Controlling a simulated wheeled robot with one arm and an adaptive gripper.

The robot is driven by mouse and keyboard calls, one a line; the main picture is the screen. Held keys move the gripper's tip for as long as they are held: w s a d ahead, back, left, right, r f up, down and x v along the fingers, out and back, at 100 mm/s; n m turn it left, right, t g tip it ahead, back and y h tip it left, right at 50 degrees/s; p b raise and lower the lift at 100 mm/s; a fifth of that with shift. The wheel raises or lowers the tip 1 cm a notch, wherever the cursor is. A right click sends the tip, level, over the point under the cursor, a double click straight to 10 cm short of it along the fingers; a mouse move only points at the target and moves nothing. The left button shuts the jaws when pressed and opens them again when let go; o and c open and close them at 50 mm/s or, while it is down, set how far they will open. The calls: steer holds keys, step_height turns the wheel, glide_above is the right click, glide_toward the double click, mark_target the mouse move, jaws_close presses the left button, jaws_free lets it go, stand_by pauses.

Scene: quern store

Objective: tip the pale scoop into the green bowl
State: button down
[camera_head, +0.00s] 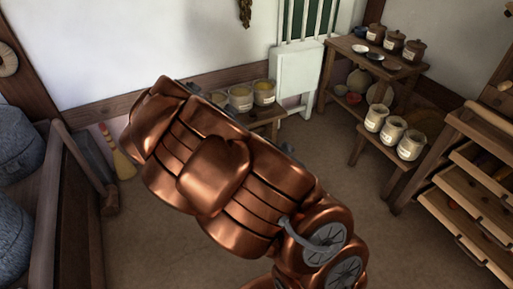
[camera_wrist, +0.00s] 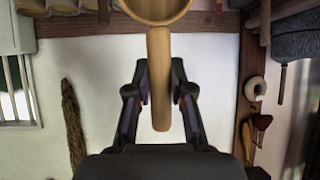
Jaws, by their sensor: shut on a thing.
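In the wrist view my gripper (camera_wrist: 160,76) is shut on the straight handle of the pale wooden scoop (camera_wrist: 159,112). The scoop's round bowl is at the top edge of that view and is partly cut off. Its contents cannot be made out. In the head view my copper arm covers the middle, and the gripper and scoop are not discernible.
Labelled tubs (camera_head: 264,92) stand on a low bench (camera_head: 268,116) behind my arm. A wooden table (camera_head: 345,46) with lidded brown jars (camera_head: 394,41) and a lower bench with pale jars (camera_head: 375,117) stand right. Drawers (camera_head: 470,190) are far right. A broom (camera_head: 120,160) leans left.

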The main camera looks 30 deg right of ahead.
steer(key=w+r+p, duration=0.2)
steer(key=r+p, duration=0.3)
steer(key=r, duration=0.1)
steer(key=w+r+p, duration=0.3)
steer(key=r+p, duration=0.2)
steer(key=r, duration=0.2)
steer(key=shift+r, duration=0.3)
steer(key=shift+s, duration=0.1)
